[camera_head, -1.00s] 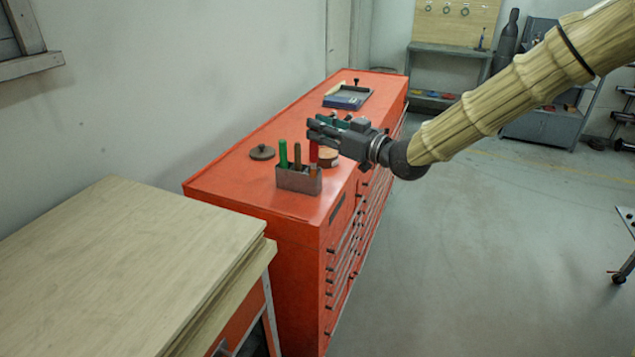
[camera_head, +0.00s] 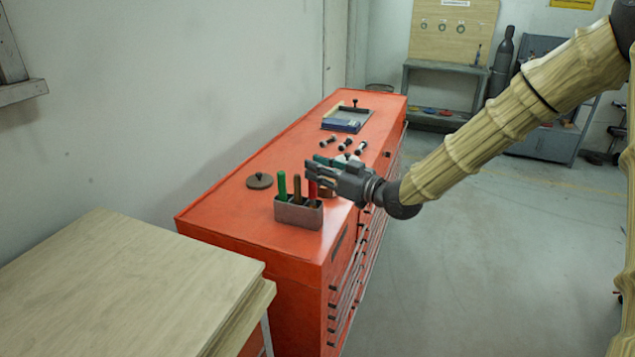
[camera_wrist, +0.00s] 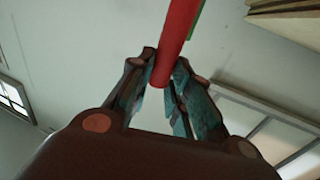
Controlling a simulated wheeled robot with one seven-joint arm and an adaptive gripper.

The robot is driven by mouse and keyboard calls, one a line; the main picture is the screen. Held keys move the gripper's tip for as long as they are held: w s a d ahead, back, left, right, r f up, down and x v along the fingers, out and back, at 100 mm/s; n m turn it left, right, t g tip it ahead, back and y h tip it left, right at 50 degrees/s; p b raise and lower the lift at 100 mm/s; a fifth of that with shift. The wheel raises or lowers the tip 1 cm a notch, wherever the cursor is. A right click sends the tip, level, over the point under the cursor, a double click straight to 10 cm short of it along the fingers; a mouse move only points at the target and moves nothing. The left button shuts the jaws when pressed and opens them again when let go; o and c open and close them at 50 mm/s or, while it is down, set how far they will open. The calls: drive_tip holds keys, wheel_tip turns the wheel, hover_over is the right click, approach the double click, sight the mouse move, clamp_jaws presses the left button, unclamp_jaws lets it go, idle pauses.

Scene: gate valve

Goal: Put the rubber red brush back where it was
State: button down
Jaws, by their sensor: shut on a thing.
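The rubber red brush (camera_head: 312,187) is upright in my gripper (camera_head: 314,172). In the wrist view my gripper (camera_wrist: 165,78) is shut on its red handle (camera_wrist: 176,38). In the head view the brush is over the right end of a grey tool holder (camera_head: 298,214) on the red cabinet. I cannot tell whether its lower end is inside the holder. A green-handled tool (camera_head: 282,185) and a brown-handled tool (camera_head: 297,188) stand in the holder, left of the brush.
The red cabinet (camera_head: 235,222) also bears a dark round lid (camera_head: 259,181), several bolts (camera_head: 345,144) and a blue-grey tray (camera_head: 346,119) farther back. A round item behind the holder is partly hidden by my gripper. A wooden worktop (camera_head: 120,285) stands at front left.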

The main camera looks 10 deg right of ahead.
wheel_tip(320, 180, down, 4)
drive_tip(key=shift+p, duration=0.45)
drive_tip(key=shift+f, duration=0.15)
drive_tip(key=c, duration=1.3)
unclamp_jaws()
drive_tip(key=b+v, duration=0.3)
drive_tip(key=v, duration=0.9)
